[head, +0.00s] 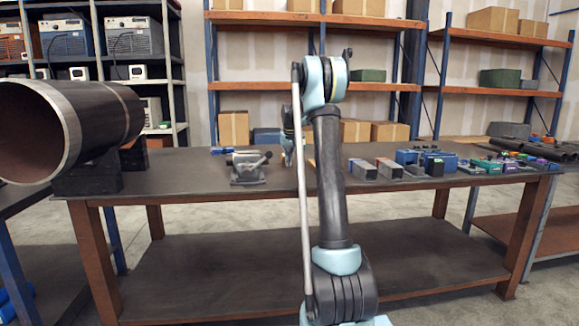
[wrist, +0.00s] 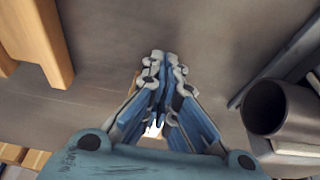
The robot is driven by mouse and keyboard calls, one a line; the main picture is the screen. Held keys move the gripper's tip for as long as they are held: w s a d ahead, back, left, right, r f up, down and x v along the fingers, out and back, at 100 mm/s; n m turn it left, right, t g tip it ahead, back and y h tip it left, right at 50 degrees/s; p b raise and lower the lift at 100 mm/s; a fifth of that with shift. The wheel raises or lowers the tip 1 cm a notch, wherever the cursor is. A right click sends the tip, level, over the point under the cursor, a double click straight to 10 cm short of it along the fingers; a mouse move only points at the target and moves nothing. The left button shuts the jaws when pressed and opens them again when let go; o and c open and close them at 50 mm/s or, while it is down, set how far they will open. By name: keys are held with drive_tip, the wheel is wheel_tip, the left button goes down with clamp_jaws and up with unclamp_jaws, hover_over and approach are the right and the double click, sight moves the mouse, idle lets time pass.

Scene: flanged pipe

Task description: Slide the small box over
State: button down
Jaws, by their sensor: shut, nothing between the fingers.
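My gripper (wrist: 167,58) is shut and empty in the wrist view, its fingertips together above the grey tabletop. A small tan piece (wrist: 135,82) shows just left of the fingers, mostly hidden behind them; it may be the small box, but I cannot tell whether they touch. In the head view my gripper (head: 287,150) hangs low over the table, partly hidden by my arm. A tan sliver (head: 312,163) shows right beside my arm there.
The workbench (head: 250,205) holds a vise (head: 248,168) left of my gripper and metal blocks (head: 362,168) to the right. A large flanged pipe (head: 100,115) lies at the far left. Shelves (head: 370,87) with cartons stand behind.

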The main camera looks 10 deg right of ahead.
drive_tip(key=w, duration=1.4)
drive_tip(key=shift+w, duration=0.4)
drive_tip(key=shift+s, duration=0.1)
